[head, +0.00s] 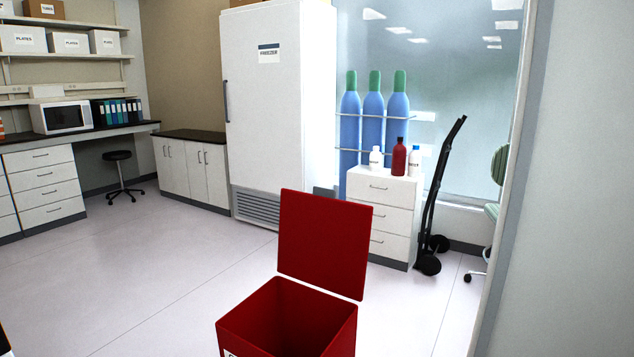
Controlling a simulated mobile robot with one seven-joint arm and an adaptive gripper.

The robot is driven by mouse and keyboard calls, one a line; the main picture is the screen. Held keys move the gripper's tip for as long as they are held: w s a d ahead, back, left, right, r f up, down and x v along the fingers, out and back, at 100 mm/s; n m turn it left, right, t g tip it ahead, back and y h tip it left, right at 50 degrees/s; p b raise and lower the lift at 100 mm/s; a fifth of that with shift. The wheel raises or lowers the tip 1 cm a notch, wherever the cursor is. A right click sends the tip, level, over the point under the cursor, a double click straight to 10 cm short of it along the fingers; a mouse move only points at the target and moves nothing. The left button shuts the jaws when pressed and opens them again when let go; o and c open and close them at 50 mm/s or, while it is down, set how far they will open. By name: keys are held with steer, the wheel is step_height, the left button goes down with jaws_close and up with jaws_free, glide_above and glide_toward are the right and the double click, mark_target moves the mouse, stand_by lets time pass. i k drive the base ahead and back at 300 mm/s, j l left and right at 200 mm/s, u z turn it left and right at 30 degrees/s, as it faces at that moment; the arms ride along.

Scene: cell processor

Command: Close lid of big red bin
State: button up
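The big red bin (247,308) stands on the floor at the bottom centre of the head view. Its lower part is cut off by the picture's bottom edge. Its square lid (324,243) is open and stands up, slightly tilted, along the bin's far right edge. The bin's dark red inside shows, and the part I can see looks empty. A piece of a white label shows at the bottom of its front left side. My gripper is not in view, so I cannot see where it is relative to the lid.
Pale floor (150,270) lies free left of the bin. A white drawer cabinet (385,215) with bottles and a black hand truck (437,200) stand behind it. A white freezer (272,130) stands farther back. A grey wall (575,200) closes off the right side.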

mark_target(324, 240)
steer(key=i+z, duration=0.1)
steer(key=z, duration=0.6)
steer(key=i+j+z, duration=0.15)
steer(key=z, duration=0.15)
steer(key=i+j+z, duration=0.4)
steer(key=j, duration=0.25)
steer(key=i+j+z, duration=0.15)
steer(key=j, duration=0.25)
steer(key=i+j, duration=0.15)
steer(key=j, duration=0.15)
steer(key=i+j, duration=0.15)
steer(key=j, duration=0.2)
